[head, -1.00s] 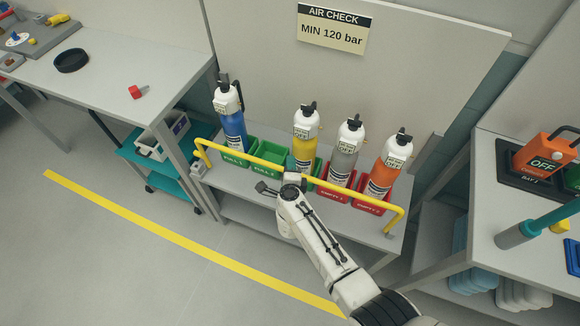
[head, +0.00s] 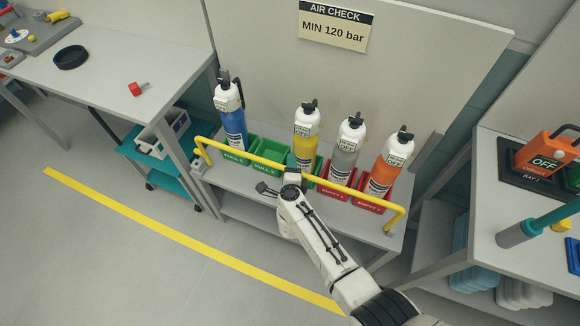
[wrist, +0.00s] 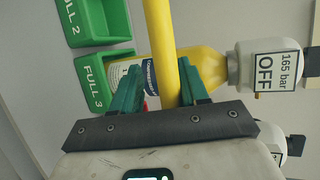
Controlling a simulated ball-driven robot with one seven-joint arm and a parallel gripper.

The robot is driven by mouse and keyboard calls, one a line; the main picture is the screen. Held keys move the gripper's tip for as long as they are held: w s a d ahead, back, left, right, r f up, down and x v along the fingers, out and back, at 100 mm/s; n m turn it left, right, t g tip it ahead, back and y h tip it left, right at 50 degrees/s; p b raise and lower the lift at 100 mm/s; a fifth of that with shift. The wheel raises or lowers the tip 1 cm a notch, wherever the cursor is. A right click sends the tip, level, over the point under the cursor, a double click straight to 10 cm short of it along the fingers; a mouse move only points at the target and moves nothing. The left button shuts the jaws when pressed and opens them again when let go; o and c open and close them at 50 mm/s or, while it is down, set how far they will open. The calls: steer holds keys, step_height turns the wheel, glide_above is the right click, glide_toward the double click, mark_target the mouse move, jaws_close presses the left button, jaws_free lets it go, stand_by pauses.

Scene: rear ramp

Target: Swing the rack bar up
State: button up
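The yellow rack bar (head: 228,158) runs low across the front of the cylinder rack in the head view, bent back at both ends. My gripper (head: 290,178) is at the middle of the bar. In the wrist view the bar (wrist: 162,45) passes between the two green fingers of my gripper (wrist: 165,80). Small gaps show between the fingers and the bar, so the gripper looks open around it. Behind the bar stand a blue cylinder (head: 233,122), a yellow one (head: 304,150), a grey one (head: 343,160) and an orange one (head: 382,175).
The cylinders stand in green and red bins; the green FULL 2 bin (head: 271,150) is empty. A bench (head: 100,85) is at left, another (head: 510,210) at right with an orange device (head: 545,155). A board (head: 400,75) rises behind. Floor in front is clear.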

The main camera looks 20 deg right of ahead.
steer(key=p+v, duration=0.4)
steer(key=v, duration=0.7)
steer(key=shift+w, duration=0.1)
steer(key=shift+c, duration=0.4)
